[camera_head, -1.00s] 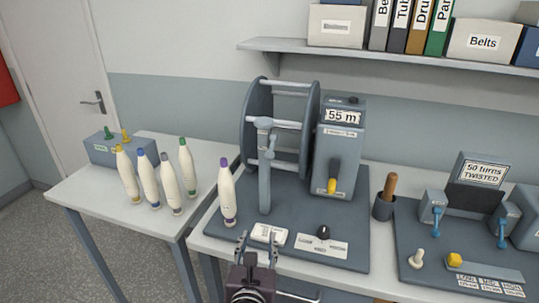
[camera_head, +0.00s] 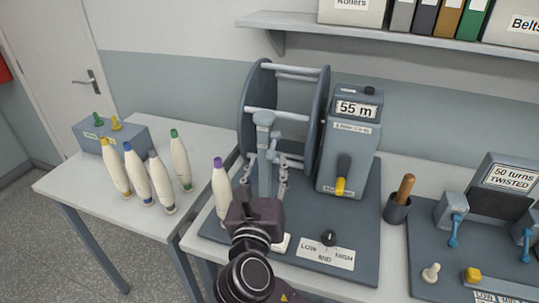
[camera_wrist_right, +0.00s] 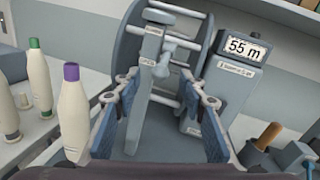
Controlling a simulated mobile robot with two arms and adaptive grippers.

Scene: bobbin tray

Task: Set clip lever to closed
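The clip stand is a grey upright post (camera_head: 264,185) in front of the winding reel. Its small clip lever (camera_head: 289,144) juts out to the right near the top; in the right wrist view the lever (camera_wrist_right: 166,68) has a pale grey handle, beside small labels on the post too blurred to read surely. My right gripper (camera_head: 266,168) is open, with its fingers on either side of the post, below the lever. In the right wrist view the gripper (camera_wrist_right: 168,92) shows nothing between its fingertips in firm grip; contact cannot be told. My left gripper is not in view.
The reel (camera_head: 259,105) stands behind the post, the counter box (camera_head: 349,140) reading 55 m to its right. A purple-tipped bobbin (camera_head: 221,190) stands close left of my gripper. Several other bobbins stand on the left table (camera_head: 80,190). A speed knob (camera_head: 329,238) sits front right.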

